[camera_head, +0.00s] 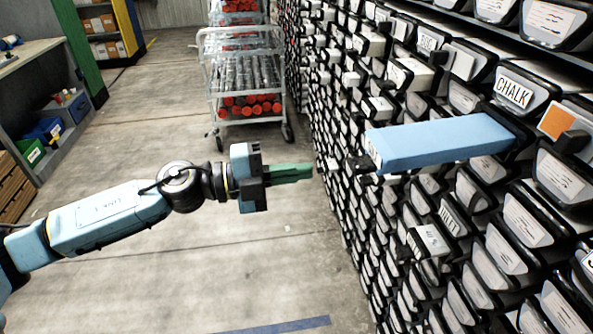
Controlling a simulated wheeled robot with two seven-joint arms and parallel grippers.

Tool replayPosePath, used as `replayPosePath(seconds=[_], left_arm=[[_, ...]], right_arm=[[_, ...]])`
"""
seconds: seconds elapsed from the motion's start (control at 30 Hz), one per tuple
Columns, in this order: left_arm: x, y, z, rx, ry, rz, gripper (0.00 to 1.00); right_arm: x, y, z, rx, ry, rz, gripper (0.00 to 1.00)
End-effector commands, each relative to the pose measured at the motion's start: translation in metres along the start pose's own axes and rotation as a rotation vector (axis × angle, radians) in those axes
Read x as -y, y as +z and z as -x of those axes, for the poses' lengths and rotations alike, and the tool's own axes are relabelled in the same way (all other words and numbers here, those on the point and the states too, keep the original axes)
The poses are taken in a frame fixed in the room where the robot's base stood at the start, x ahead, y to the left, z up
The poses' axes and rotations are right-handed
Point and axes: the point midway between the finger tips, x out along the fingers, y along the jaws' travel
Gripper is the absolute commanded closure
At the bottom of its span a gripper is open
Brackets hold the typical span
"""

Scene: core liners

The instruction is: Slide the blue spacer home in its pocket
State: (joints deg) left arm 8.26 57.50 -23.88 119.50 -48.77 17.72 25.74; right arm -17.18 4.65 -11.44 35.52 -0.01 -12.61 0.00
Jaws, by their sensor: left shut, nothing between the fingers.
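The blue spacer (440,143) is a long light-blue block. It sticks out to the left from a pocket (518,133) in the rack, below the label reading CHALK (513,91). Most of its length shows outside the rack, and its inner end is hidden in the pocket. My left gripper (311,171) comes in from the left with green fingers closed together and nothing between them. In the picture its tips are left of the spacer's outer end and a little lower, with a gap between them. My right gripper does not show.
The rack (400,230) of dark-framed, labelled liner ends fills the right side, several ends protruding. A wheeled cart (243,75) with red-capped tubes stands behind. A workbench (30,55) with bins is at far left. The concrete floor (200,280) between is clear.

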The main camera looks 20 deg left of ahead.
Motion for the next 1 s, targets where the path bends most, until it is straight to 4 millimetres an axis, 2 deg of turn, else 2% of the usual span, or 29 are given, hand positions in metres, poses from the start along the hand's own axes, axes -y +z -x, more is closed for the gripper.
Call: replayPosePath(seconds=[0.1, 0.37, 0.6, 1.0], left_arm=[[0.005, -0.010, -0.003, -0.025, 0.008, -0.023, 1.00], [0.009, -0.011, -0.031, -0.027, 0.006, -0.022, 1.00], [0.006, -0.010, -0.054, -0.024, 0.006, -0.022, 1.00], [0.004, -0.011, -0.060, -0.024, 0.008, -0.022, 1.00]], right_arm=[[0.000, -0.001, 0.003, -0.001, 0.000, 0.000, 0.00], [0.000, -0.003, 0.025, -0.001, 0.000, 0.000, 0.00], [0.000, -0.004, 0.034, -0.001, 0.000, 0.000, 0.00], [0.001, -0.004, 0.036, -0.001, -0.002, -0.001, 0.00]])
